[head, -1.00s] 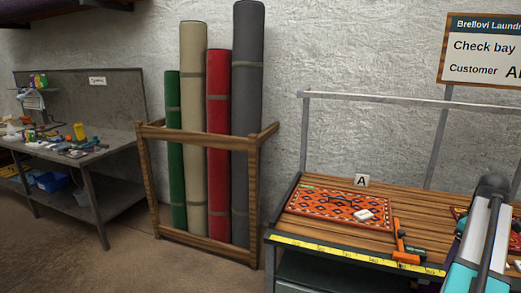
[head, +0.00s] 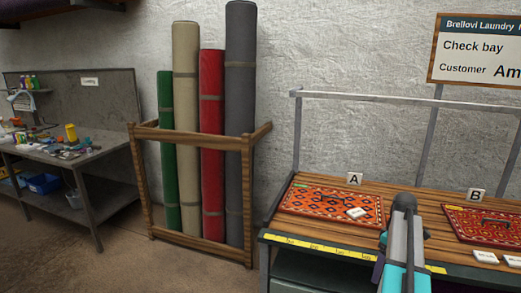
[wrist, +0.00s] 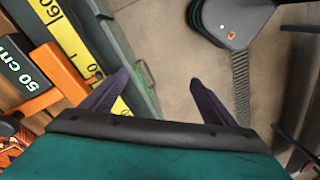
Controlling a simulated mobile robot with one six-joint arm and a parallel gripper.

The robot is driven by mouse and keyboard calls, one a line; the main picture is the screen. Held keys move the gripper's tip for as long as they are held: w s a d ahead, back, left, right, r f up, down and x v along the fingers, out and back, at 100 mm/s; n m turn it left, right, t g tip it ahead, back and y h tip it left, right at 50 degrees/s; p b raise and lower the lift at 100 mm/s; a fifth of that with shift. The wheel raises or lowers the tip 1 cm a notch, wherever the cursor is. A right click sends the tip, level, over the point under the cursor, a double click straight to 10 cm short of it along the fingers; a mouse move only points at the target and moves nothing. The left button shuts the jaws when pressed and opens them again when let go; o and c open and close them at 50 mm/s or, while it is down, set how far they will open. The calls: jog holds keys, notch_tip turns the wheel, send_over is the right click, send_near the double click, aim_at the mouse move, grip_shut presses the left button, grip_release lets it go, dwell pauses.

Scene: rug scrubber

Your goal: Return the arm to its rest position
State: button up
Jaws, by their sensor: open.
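My arm (head: 402,245) reaches over the front of the wooden check bench (head: 322,228), between cards A and B. In the wrist view my gripper (wrist: 160,77) has its two dark fingers spread apart. Nothing is between them; the bench's front edge and the floor show behind. In the head view the fingers are mostly hidden behind the arm.
The wrist view shows an orange tool (wrist: 72,78), a dark 50 cm block (wrist: 22,72) and yellow measuring tape (wrist: 62,28) beside the left finger. Patterned rugs lie by card A (head: 355,178) and card B (head: 477,195). Rolled rugs (head: 212,140) stand left.

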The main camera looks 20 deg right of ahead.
jog(key=s+a+f+n+g, duration=0.1)
jog(key=a+f+n+g, duration=0.1)
jog(key=a+f, duration=1.2)
jog(key=s+a+f+n+g, duration=0.1)
jog(key=a+f+g, duration=0.1)
jog(key=a+f, duration=1.25)
jog(key=s+a+f+m, duration=0.2)
jog(key=s+a+f, duration=0.2)
jog(key=s, duration=0.3)
jog(key=s+a+f+m+h, duration=0.1)
jog(key=s+a+f+m, duration=0.1)
jog(key=s+a+f, duration=0.2)
jog(key=s+a+f+m+g, duration=0.1)
jog(key=s+a+f+m, duration=0.2)
jog(key=s+a, duration=0.5)
jog(key=shift+s+a+f+h, duration=0.15)
jog(key=shift+s+f+h, duration=0.25)
jog(key=shift+s+f, duration=0.6)
jog(key=shift+s+r, duration=0.15)
jog(key=shift+r, duration=0.05)
